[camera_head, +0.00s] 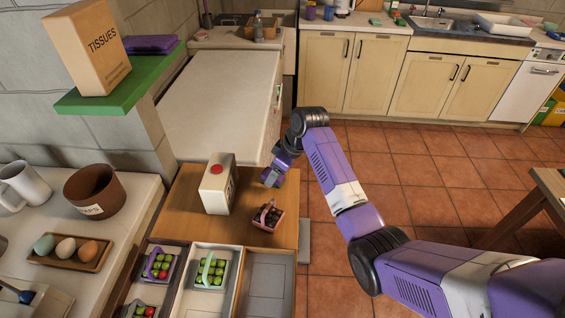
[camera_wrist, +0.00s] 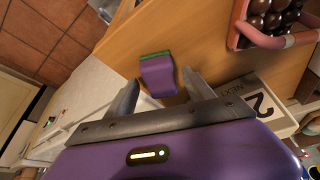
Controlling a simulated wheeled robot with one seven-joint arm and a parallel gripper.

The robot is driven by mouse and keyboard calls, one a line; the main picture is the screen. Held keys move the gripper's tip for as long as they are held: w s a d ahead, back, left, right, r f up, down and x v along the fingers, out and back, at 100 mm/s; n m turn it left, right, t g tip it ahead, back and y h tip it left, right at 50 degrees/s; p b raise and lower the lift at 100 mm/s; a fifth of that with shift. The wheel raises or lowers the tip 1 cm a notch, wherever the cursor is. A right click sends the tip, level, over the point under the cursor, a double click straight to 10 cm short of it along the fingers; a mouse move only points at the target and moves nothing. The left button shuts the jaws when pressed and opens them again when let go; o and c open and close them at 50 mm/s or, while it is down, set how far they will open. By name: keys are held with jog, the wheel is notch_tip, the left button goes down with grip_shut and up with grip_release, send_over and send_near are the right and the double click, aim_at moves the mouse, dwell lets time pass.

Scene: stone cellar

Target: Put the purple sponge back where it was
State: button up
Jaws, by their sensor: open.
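The purple sponge (camera_wrist: 158,74), with a green layer along one end, rests on the wooden top in the wrist view. My gripper (camera_wrist: 160,78) is open, with one finger on each side of the sponge's near end in that picture. I cannot tell whether the fingers touch it. In the head view my gripper (camera_head: 273,175) is low at the right part of the wooden top (camera_head: 190,200). The sponge cannot be told apart from the gripper there.
A white carton with a red cap (camera_head: 216,185) and a small basket of dark round things (camera_head: 267,216) stand close by on the wooden top. Trays with green and red fruit (camera_head: 211,270) lie in front. A green shelf (camera_head: 120,92) holds a tissue box (camera_head: 88,45) and a purple folded cloth (camera_head: 150,44).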

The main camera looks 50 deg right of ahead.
jog(key=v, duration=1.1)
jog(key=shift+b, duration=0.4)
jog(key=shift+s, duration=0.1)
